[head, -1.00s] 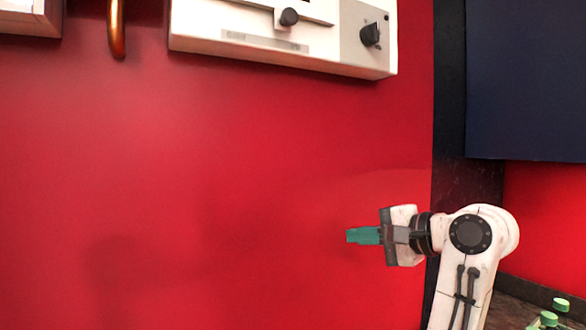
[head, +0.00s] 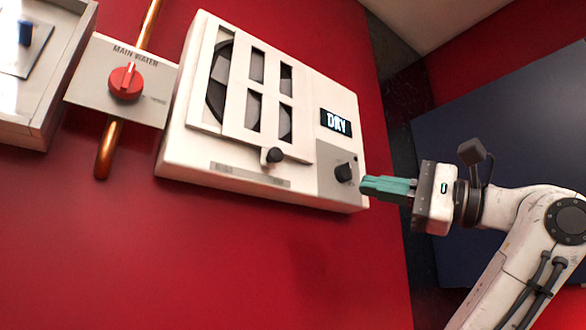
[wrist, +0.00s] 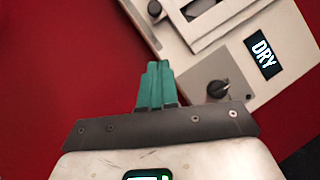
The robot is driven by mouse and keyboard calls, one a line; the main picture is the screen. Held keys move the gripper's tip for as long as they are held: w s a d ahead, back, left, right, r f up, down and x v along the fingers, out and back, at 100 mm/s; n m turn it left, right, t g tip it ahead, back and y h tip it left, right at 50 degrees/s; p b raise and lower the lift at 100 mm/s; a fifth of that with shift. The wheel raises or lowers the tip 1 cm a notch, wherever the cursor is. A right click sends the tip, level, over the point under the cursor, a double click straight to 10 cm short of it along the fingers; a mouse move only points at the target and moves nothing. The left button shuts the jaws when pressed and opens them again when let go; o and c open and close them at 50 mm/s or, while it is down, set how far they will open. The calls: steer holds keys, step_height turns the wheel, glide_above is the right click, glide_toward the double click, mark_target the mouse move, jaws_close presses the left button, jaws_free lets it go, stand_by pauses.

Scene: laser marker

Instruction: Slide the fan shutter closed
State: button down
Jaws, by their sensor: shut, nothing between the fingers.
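The fan shutter (head: 270,92) is a white panel with several window openings on the front of a white wall unit (head: 220,185). The dark round fan (head: 217,85) shows through the openings and along the shutter's left side. A black handle knob (head: 274,155) sits at the shutter's lower edge; it also shows at the top of the wrist view (wrist: 154,8). My gripper (head: 367,186) has teal fingers, shut and empty, just right of the unit's lower right corner. In the wrist view the fingertips (wrist: 157,68) lie below the handle knob, apart from it.
A black dial (head: 344,172) sticks out between my fingers and the shutter handle. A display (head: 336,122) reads DRY. Left are the MAIN WATER plate with a red knob (head: 126,82) and a copper pipe (head: 108,150). The red wall below is clear.

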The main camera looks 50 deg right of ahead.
steer(key=shift+w, duration=0.1)
steer(key=p, duration=0.4)
glide_toward(281, 158)
steer(key=w+d, duration=0.3)
steer(key=w, duration=0.1)
steer(key=w+a+r+p, duration=0.1)
steer(key=w+a+r, duration=0.1)
steer(key=a, duration=0.1)
steer(key=shift+w+a+p, duration=0.15)
steer(key=shift+w+p, duration=0.1)
steer(key=shift+p, duration=0.15)
steer(key=a, duration=0.2)
steer(key=w+a, duration=0.1)
steer(key=a, duration=0.1)
steer(key=shift+b, duration=0.3)
steer(key=shift+f, duration=0.1)
steer(key=b+v, duration=0.4)
steer(key=v, duration=0.6)
steer(key=shift+s, duration=0.35)
